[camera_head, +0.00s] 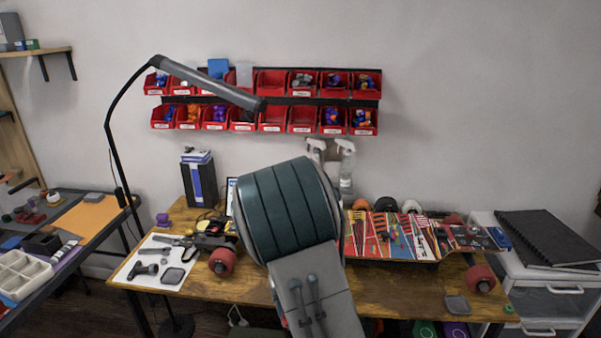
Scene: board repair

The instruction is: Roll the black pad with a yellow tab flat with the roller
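My own arm fills the middle of the view, and my gripper is not visible. A skateboard deck (400,238) with a colourful graphic lies across the wooden workbench (270,290), partly hidden behind my arm. Its red wheels (481,279) show at the right, and another red wheel (222,262) shows left of my arm. I cannot make out the black pad with a yellow tab for certain; a small black-and-yellow item (207,224) sits behind the left wheel. I cannot identify the roller; it may be hidden by my arm.
A white mat (133,282) with dark tools lies at the bench's left. A lamp (205,82) arches above it. Red bins (272,81) hang on the wall. Spray bottles (346,165) stand behind the deck. A grey square (457,305) lies at the front right, beside a white drawer cabinet (548,304).

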